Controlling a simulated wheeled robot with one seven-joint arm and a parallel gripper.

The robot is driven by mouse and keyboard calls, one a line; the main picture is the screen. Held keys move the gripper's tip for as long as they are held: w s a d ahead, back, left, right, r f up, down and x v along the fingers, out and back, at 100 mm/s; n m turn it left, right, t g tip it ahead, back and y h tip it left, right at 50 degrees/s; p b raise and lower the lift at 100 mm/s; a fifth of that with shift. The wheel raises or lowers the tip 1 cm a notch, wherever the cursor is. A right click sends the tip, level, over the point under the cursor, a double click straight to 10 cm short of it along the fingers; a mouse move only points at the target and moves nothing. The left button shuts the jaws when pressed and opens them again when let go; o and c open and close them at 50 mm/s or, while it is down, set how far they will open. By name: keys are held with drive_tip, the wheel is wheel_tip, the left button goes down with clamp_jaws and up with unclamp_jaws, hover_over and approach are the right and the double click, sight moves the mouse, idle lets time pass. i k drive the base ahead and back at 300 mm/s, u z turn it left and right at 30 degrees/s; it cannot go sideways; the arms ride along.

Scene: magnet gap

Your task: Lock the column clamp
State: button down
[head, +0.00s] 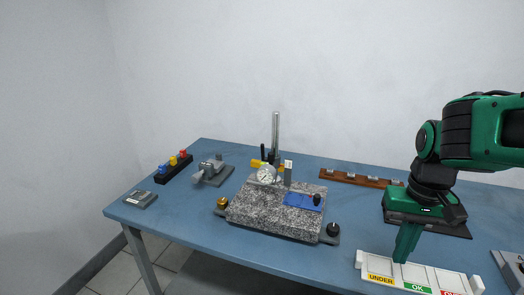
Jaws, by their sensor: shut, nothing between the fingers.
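A vertical metal column (276,128) stands behind the granite plate (255,212) near the middle of the table. Low on it are yellow and black parts (262,160), perhaps the column clamp; whether its lever is locked is too small to tell. A round dial gauge (267,174) sits in front of the column. My gripper (400,258) is shut and empty. It points down at the right, behind the white labelled tray, well to the right of the column and apart from it.
The white tray (372,264) reads UNDER and OK. A brown rack (345,178) is at the back right. A grey vise-like device (208,170) and a rack of coloured pieces (174,166) stand left.

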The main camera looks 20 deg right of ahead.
sight(264, 158)
drive_tip(key=z, duration=2)
drive_tip(key=k, duration=0.9)
drive_tip(key=u, duration=1.55)
drive_tip(key=i, duration=1)
